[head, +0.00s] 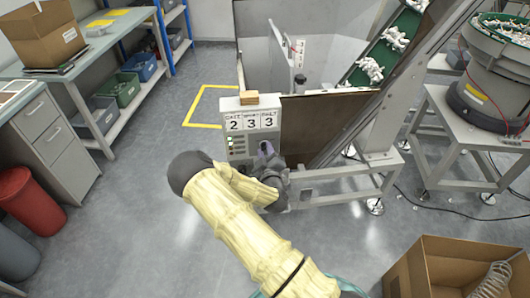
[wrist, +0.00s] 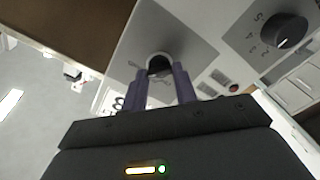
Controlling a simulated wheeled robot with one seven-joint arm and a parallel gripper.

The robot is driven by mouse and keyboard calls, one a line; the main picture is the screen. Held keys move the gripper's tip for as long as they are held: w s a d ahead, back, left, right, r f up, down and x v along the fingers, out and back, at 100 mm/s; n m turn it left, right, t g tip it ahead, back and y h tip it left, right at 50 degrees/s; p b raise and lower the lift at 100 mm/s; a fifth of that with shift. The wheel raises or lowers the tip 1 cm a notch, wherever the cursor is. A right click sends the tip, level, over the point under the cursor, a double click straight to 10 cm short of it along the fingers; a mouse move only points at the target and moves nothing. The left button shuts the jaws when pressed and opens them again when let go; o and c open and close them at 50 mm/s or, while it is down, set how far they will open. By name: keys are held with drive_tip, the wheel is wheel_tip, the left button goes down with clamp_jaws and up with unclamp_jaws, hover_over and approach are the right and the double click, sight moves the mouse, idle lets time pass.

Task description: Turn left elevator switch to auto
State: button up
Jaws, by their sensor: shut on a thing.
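The control box (head: 237,147) with the switches stands at the lower end of the left elevator. In the wrist view its panel (wrist: 205,35) fills the upper right. My gripper (wrist: 162,80) is at the panel, with its two purple fingers on either side of a dark rotary switch (wrist: 159,64) on a grey plate, shut on it. The fingers hide part of the switch, and its labels are too blurred to read. In the head view my gripper (head: 266,150) is at the right part of the box front, and my arm hides what lies below.
A black numbered dial (wrist: 284,32) and a red button (wrist: 233,87) are on the same panel. The box carries number cards (head: 252,122) and a wooden block (head: 249,98) on top. The elevator frame (head: 335,180) is close on the right. Open floor lies left.

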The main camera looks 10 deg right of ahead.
drive_tip(key=shift+f+n, duration=0.1)
drive_tip(key=shift+n, duration=0.3)
drive_tip(key=n+b, duration=0.1)
drive_tip(key=n, duration=0.2)
drive_tip(key=shift+a+n, duration=0.1)
drive_tip(key=shift+n, duration=0.2)
drive_tip(key=n+b, duration=0.1)
drive_tip(key=n, duration=0.3)
drive_tip(key=o, duration=1)
